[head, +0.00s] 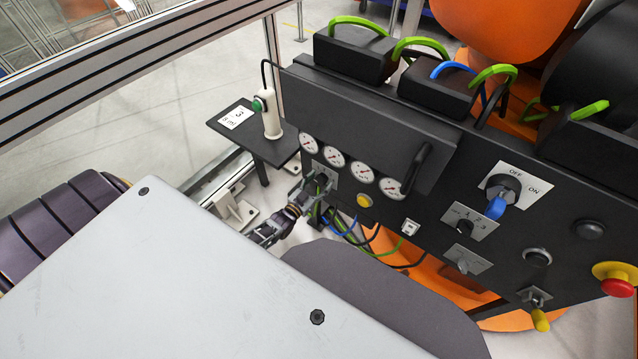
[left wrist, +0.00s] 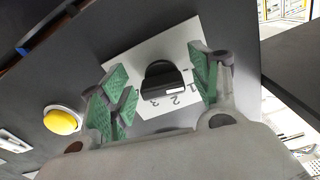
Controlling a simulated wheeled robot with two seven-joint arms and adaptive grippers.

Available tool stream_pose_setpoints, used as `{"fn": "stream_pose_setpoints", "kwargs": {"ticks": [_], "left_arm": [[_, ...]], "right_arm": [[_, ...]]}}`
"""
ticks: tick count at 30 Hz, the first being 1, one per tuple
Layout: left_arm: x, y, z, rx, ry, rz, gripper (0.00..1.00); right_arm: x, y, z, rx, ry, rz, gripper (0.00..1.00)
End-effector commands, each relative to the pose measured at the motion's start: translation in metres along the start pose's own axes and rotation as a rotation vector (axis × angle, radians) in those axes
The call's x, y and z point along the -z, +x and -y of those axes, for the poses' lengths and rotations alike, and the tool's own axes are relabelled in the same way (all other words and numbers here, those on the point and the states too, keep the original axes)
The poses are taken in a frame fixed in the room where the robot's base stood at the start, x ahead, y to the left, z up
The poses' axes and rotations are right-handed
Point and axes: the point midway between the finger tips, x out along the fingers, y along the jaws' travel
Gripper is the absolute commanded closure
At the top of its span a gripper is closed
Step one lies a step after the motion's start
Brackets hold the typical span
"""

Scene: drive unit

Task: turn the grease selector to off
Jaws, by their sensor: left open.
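A black selector knob (left wrist: 163,78) stands on a pale plate with numerals 1, 2 and 3 in the left wrist view. A white mark shows on the knob's side nearest the numerals. I see no name on it. My left gripper (left wrist: 157,72) is open, its green-padded fingers on either side of the knob with gaps. In the head view my left gripper (head: 312,188) is at the panel's left, below the gauges, over the plate (head: 327,167). It partly hides that knob there. My right gripper is not in view.
A yellow button (head: 364,200) is just right of the gripper. Several gauges (head: 335,157) and a black handle (head: 415,165) are above. Cables (head: 345,228) hang below. An OFF/ON switch with a blue lever (head: 496,207) and a red emergency button (head: 617,287) are at right.

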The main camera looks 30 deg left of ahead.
Motion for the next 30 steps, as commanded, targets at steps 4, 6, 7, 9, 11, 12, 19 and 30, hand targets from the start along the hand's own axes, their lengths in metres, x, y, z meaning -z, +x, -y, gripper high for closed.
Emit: {"fn": "stream_pose_setpoints", "kwargs": {"ticks": [4,6,7,9,11,12,19,30], "left_arm": [[-0.001,-0.007,0.000,0.000,0.000,0.001,0.38],[-0.001,-0.011,0.000,0.000,0.000,0.001,0.38],[-0.001,-0.013,0.000,0.000,0.000,0.001,0.38],[-0.001,-0.019,0.000,0.000,0.000,0.001,0.38],[0.000,-0.024,0.000,0.000,0.001,0.001,0.38],[-0.001,-0.028,0.000,0.000,0.001,0.001,0.38],[-0.001,-0.050,0.000,-0.001,0.000,0.002,0.38],[-0.001,-0.086,0.000,0.000,0.000,0.002,0.38]], "right_arm": [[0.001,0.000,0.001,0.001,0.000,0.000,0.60],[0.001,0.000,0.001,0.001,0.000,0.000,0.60],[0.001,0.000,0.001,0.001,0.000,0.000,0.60],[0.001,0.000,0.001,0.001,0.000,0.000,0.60],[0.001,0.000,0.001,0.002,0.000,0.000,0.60],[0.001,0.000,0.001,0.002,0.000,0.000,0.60],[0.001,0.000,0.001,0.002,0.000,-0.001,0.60],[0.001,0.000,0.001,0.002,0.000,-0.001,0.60]]}}
